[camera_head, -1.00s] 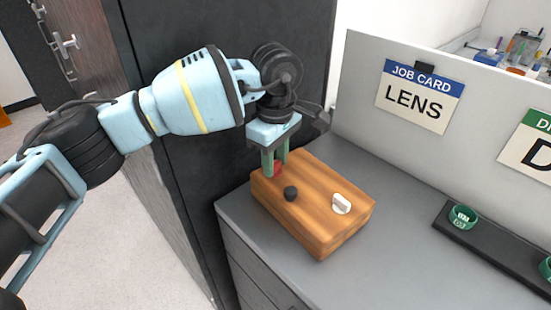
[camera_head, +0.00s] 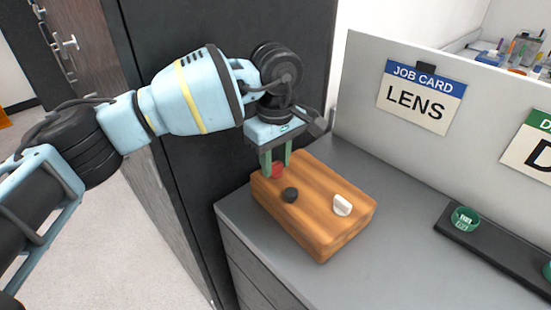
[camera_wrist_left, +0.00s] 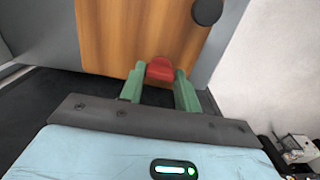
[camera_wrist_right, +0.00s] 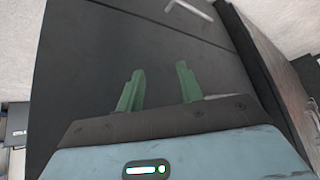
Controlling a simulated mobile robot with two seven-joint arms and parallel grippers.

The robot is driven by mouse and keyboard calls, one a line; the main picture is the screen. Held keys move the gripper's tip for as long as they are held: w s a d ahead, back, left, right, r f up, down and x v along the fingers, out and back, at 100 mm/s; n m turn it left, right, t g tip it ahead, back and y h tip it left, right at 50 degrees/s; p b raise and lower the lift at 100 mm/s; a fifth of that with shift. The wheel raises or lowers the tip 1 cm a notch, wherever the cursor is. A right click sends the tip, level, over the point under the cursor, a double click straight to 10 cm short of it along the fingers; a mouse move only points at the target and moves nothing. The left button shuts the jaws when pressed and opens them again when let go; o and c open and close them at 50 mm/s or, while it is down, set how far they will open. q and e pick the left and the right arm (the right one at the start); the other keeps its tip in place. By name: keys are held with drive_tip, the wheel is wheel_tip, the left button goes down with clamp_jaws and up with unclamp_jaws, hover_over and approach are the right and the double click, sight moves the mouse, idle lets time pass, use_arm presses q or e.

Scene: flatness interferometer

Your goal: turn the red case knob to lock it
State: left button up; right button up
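The wooden case (camera_head: 310,225) sits on the grey counter, with the red knob (camera_head: 277,171) at its far left end. The red knob also shows in the left wrist view (camera_wrist_left: 160,70), at the case's near edge. My left gripper (camera_head: 277,165) points down over that end. Its green fingers are apart, one on each side of the red knob, with a small gap visible at the left finger; contact on the right side is unclear. My right gripper (camera_wrist_right: 160,85) is open and empty in its own wrist view, facing a dark surface, and is out of the head view.
A black knob (camera_head: 290,194) and a white knob (camera_head: 342,205) are also on the case top. A grey partition with a LENS job card (camera_head: 420,96) stands behind. A dark rack (camera_head: 490,240) with green rings lies right. A dark cabinet stands behind the left arm.

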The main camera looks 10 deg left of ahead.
sight(276, 166)
use_arm(q)
drive_tip(key=o, duration=0.5)
drive_tip(key=shift+c, duration=0.2)
drive_tip(key=shift+r, duration=3.9)
drive_tip(key=shift+s+f, duration=0.1)
